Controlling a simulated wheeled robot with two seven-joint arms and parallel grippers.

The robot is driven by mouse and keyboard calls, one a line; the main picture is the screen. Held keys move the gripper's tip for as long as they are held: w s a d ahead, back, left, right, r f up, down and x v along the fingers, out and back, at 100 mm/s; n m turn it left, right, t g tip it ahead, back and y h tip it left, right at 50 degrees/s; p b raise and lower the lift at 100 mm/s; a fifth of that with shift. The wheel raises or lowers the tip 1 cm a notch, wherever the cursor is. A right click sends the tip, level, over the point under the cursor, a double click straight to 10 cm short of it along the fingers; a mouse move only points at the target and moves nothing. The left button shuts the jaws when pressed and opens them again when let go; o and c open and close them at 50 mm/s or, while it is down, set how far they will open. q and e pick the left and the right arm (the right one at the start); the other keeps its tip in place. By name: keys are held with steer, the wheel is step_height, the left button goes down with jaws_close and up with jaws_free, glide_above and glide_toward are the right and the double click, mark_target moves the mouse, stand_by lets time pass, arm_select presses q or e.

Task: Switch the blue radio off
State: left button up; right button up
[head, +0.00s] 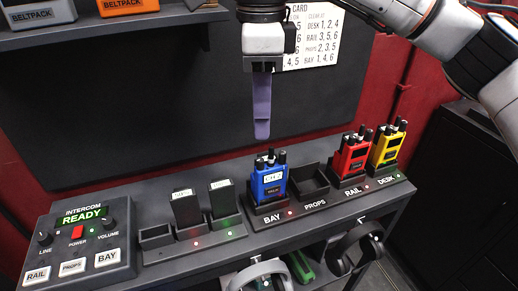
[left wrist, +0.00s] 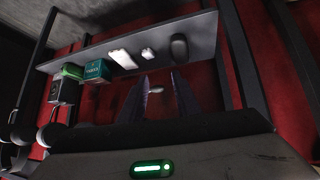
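The blue radio (head: 268,183) stands upright in the charging slot labelled BAY, with a white label on its front and black knobs and an antenna on top. My right gripper (head: 262,136) points down just above the radio's top, with a small gap between them. Its purple fingers are seen edge-on and overlap, so I cannot tell whether they are apart. My left gripper (left wrist: 161,95) shows only in the left wrist view, with its two purple fingers apart and nothing between them.
The red radio (head: 351,158) and yellow radio (head: 386,147) stand to the right, beyond the empty PROPS slot (head: 309,182). Two dark battery packs (head: 186,207) stand in a charger to the left. The intercom box (head: 83,238) reads READY. Headsets (head: 362,243) hang below the shelf.

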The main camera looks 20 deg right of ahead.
mark_target(260, 160)
step_height(260, 160, down, 9)
steer(key=shift+r+p, duration=0.15)
steer(key=shift+p, duration=0.2)
jaws_close()
